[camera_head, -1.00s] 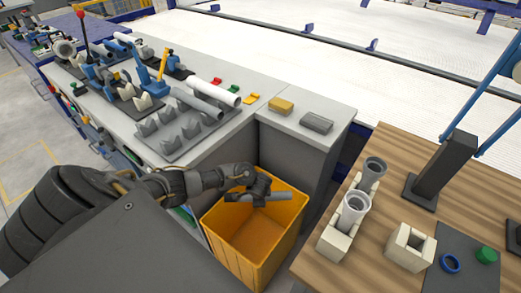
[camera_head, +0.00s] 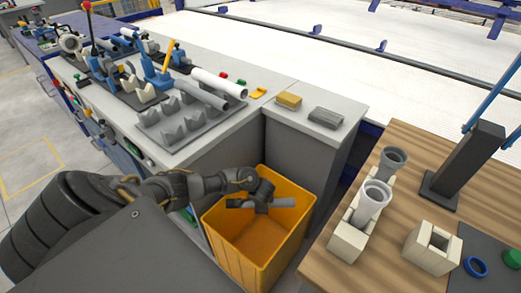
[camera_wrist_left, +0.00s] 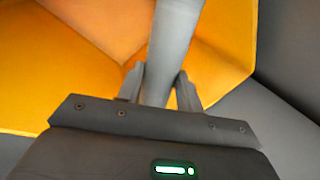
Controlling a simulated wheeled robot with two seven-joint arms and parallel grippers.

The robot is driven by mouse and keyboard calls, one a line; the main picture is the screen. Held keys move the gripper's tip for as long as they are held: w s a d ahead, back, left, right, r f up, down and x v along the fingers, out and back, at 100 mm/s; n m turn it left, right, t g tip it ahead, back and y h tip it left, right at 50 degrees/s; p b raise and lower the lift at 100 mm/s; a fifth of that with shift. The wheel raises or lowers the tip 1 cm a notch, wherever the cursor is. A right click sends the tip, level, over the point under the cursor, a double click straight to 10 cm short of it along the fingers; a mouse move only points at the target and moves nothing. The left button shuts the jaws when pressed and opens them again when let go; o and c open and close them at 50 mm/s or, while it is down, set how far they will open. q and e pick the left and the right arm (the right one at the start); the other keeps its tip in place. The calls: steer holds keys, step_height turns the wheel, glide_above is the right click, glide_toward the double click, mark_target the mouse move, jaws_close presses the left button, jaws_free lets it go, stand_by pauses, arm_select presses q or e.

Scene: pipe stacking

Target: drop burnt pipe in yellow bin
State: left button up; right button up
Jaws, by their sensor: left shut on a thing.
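The yellow bin (camera_head: 262,252) stands on the floor between the grey bench and the wooden table. My left gripper (camera_head: 262,204) is over the bin's opening, shut on a short grey pipe (camera_head: 284,203). The pipe lies roughly level across the gripper. In the left wrist view the grey pipe (camera_wrist_left: 172,45) sits between the two fingers (camera_wrist_left: 160,88), with the inside of the yellow bin (camera_wrist_left: 60,60) behind it. Whether the pipe is burnt cannot be told. My right gripper is not in view.
On the grey bench a rack (camera_head: 178,122) sits beside a grey pipe (camera_head: 200,92) and a white pipe (camera_head: 220,82). A yellow sponge-like block (camera_head: 288,101) lies near the bench end.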

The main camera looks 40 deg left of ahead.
arm_select(q)
steer(key=o, duration=1.1)
steer(key=shift+d+r, duration=0.1)
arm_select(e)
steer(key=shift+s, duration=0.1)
arm_select(q)
steer(key=shift+r, duration=0.2)
steer(key=p+v, duration=0.2)
steer(key=shift+d+r, duration=0.1)
steer(key=shift+r, duration=0.2)
steer(key=p+v, duration=0.4)
steer(key=v, duration=0.3)
steer(key=shift+s+d+r, duration=0.2)
steer(key=shift+r, duration=0.1)
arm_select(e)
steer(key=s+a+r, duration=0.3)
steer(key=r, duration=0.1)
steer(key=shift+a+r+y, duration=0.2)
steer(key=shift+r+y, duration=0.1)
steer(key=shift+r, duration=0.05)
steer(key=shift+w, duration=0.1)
